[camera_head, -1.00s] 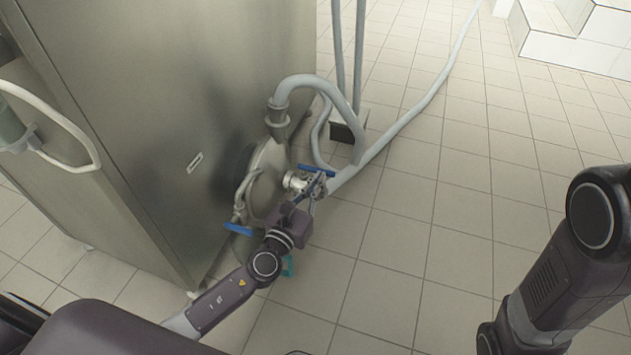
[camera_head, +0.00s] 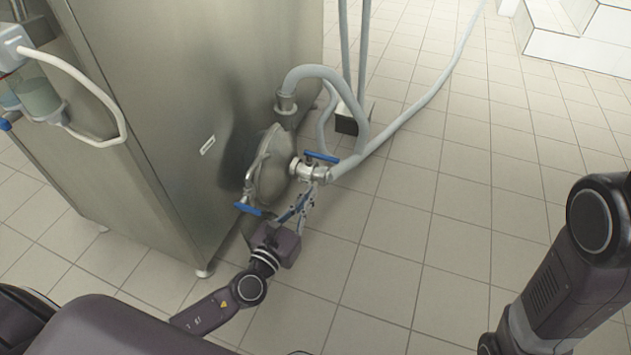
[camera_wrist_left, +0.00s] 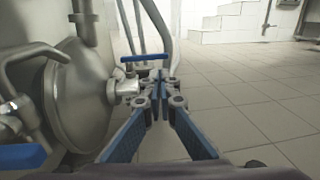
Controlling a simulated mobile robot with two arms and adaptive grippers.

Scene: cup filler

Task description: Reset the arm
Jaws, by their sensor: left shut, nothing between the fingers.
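My left gripper (camera_head: 310,188) is shut and empty, low beside the steel pump (camera_head: 272,172) on the cabinet's side. In the left wrist view the gripper's blue-padded fingers (camera_wrist_left: 159,78) meet at their tips. The tips are close to the silver valve with a blue handle (camera_head: 321,157), which also shows in the left wrist view (camera_wrist_left: 143,58). I cannot tell whether they touch it. A second blue handle (camera_head: 248,209) is left of the gripper, and it shows at the wrist view's left edge (camera_wrist_left: 22,156). My right arm shows at the right; its gripper is out of frame.
A large steel cabinet (camera_head: 190,95) stands on the left, with a pale bent tube (camera_head: 85,110) on its front. Grey hoses (camera_head: 420,105) run from the pump area across the tiled floor. White steps (camera_head: 575,35) are at the far right. The middle floor (camera_head: 440,220) is clear.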

